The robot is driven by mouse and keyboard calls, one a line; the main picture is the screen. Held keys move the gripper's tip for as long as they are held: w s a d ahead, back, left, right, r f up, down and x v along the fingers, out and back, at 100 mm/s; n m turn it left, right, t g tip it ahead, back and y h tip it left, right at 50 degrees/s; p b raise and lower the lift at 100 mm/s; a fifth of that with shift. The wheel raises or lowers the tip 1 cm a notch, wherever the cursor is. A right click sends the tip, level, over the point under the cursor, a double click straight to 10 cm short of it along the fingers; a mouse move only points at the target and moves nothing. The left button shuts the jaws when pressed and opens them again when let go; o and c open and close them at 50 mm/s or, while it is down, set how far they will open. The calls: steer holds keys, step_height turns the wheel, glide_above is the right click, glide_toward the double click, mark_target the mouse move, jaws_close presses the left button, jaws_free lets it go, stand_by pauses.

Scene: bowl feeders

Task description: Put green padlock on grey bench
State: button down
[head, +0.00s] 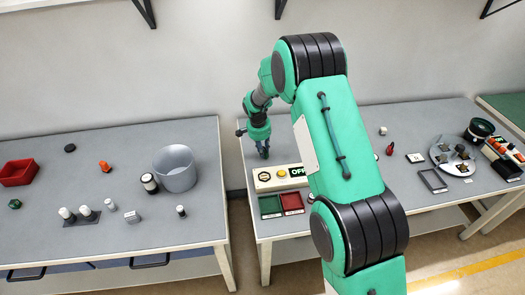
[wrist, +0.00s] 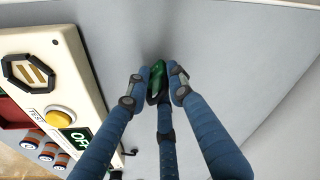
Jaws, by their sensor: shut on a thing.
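My gripper (head: 263,153) is at the back left part of the grey bench (head: 233,158) that stands in the middle and right of the head view. In the wrist view my gripper (wrist: 158,82) has its blue fingers closed around a green piece, the green padlock (wrist: 158,72). Only part of the padlock shows between the fingertips. It is close to the grey bench top (wrist: 240,50); I cannot tell whether it touches. In the head view the padlock is too small to make out. A second grey-topped bench (head: 110,185) stands at the left.
A cream control box (head: 280,177) with a yellow button is just in front of my gripper, with green and red trays (head: 270,206) before it. A round plate (head: 455,157) with parts stands farther right. A gap separates the benches. The left bench holds a grey bowl (head: 175,170).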

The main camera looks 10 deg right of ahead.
steer(key=shift+f, duration=0.1)
steer(key=c, duration=1.5)
jaws_free()
steer(key=r, duration=0.4)
steer(key=s+a+r+p, duration=0.1)
steer(key=r, duration=0.3)
steer(key=r+p, duration=0.1)
steer(key=r, duration=0.3)
steer(key=shift+s+a, duration=0.2)
steer(key=shift+r, duration=0.15)
